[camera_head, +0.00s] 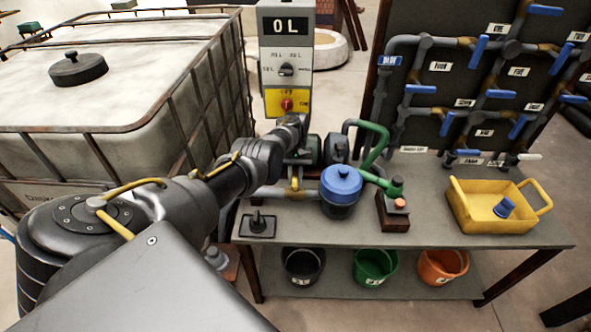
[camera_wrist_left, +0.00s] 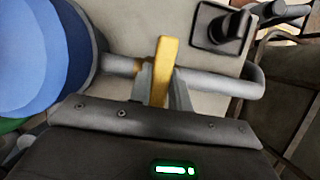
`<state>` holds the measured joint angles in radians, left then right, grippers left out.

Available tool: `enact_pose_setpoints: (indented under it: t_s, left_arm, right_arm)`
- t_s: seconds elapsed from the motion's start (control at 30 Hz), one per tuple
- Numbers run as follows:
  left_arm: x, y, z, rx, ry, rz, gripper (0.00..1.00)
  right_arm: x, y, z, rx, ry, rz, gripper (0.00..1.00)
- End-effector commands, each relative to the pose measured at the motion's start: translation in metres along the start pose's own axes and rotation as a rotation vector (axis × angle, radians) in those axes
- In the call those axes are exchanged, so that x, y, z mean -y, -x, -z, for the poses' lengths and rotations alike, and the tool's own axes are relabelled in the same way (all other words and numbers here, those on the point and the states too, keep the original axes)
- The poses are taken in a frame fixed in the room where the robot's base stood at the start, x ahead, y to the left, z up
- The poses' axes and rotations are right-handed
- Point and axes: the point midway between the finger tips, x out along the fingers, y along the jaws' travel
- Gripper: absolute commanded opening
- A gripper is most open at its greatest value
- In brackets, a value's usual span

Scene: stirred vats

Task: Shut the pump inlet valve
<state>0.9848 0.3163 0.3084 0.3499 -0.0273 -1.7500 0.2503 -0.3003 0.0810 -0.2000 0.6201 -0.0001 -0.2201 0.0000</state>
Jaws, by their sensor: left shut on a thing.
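The valve has a yellow lever handle (camera_wrist_left: 161,66) on a grey pipe (camera_wrist_left: 215,84). In the left wrist view the lever lies across the pipe, and its near part is between my fingers. My left gripper (camera_wrist_left: 160,92) is shut on it. In the head view my left gripper (camera_head: 296,160) reaches down to the pipe, left of a blue-lidded round vessel (camera_head: 341,182). A bit of the yellow lever (camera_head: 295,184) shows below the gripper; my wrist hides most of the valve. My right gripper is in neither view.
A control box (camera_head: 286,60) reading "0 L" stands behind. A green pipe (camera_head: 377,150) and a yellow tray (camera_head: 500,210) are to the right. A black switch (camera_head: 258,224) sits at the table's front left. A caged tank (camera_head: 110,105) stands left.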

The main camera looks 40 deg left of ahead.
Motion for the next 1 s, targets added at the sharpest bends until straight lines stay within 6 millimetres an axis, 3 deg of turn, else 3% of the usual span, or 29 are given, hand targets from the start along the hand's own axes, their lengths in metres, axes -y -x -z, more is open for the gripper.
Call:
enact_pose_setpoints:
  t_s: [0.23, 0.27, 0.4, 0.73, 1.0]
  left_arm:
    - [0.0, 0.003, 0.001, -0.006, -0.002, -0.001, 0.0]
    - [0.0, 0.003, 0.001, -0.006, -0.002, -0.002, 0.22]
    - [0.0, 0.002, 0.001, -0.005, -0.001, -0.001, 0.4]
    - [0.0, 0.004, 0.001, -0.003, 0.0, -0.001, 0.41]
    - [0.0, 0.042, 0.002, -0.005, 0.0, -0.002, 0.41]
  right_arm:
    - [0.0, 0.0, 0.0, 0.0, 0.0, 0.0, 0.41]
    - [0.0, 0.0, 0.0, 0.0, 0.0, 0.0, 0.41]
    - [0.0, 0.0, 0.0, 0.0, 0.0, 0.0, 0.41]
    - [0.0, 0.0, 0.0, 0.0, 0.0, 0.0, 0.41]
    - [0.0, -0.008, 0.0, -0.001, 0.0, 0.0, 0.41]
